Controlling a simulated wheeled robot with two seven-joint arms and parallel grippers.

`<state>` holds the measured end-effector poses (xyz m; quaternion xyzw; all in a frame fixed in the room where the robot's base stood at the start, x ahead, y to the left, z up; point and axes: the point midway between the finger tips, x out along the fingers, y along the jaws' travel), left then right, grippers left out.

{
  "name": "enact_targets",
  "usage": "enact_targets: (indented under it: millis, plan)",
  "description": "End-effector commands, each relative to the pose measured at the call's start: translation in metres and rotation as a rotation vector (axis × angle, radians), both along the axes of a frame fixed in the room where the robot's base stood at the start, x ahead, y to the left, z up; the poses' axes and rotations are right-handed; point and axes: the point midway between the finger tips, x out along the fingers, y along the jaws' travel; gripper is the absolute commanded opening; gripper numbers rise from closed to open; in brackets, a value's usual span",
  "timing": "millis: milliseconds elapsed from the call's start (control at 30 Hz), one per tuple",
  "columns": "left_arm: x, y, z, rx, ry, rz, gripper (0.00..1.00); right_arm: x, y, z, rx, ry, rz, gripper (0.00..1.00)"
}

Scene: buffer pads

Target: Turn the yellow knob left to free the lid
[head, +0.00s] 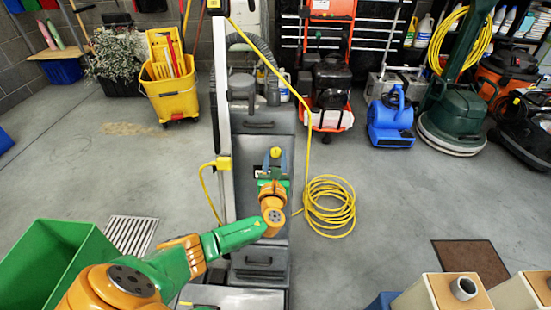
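The yellow knob (276,152) sits on the upright dark grey front of a floor machine (247,190), near the picture's middle. Which panel is the lid is hard to tell; a grey panel with a handle (262,123) is just above the knob. My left gripper (276,157) is at the knob, its blue-grey fingers apart, one on each side of it. I cannot tell whether they touch it. The knob's lower part is hidden by the gripper. My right gripper is not in view.
A yellow cord (330,207) lies coiled on the floor right of the machine and runs up over it. A green bin (60,262) stands at lower left. A yellow mop bucket (170,90), a blue blower (391,120) and a green floor polisher (450,115) stand behind.

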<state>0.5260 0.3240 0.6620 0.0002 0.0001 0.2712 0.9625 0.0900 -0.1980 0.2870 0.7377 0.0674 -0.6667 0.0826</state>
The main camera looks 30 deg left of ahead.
Motion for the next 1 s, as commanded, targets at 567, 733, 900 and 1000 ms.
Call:
enact_targets:
  millis: [567, 733, 900, 1000]
  plan:
    - [0.0, -0.001, -0.002, -0.081, -0.047, 0.034, 0.0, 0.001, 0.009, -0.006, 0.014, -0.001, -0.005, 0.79]
    - [0.001, -0.002, -0.003, -0.188, -0.113, 0.08, 0.0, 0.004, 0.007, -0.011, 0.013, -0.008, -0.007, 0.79]
    - [0.002, -0.003, -0.002, -0.317, -0.192, 0.135, 0.0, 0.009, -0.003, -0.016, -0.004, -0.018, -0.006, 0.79]
    - [0.002, -0.004, -0.002, -0.395, -0.238, 0.167, 0.0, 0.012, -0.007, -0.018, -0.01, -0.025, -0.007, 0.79]
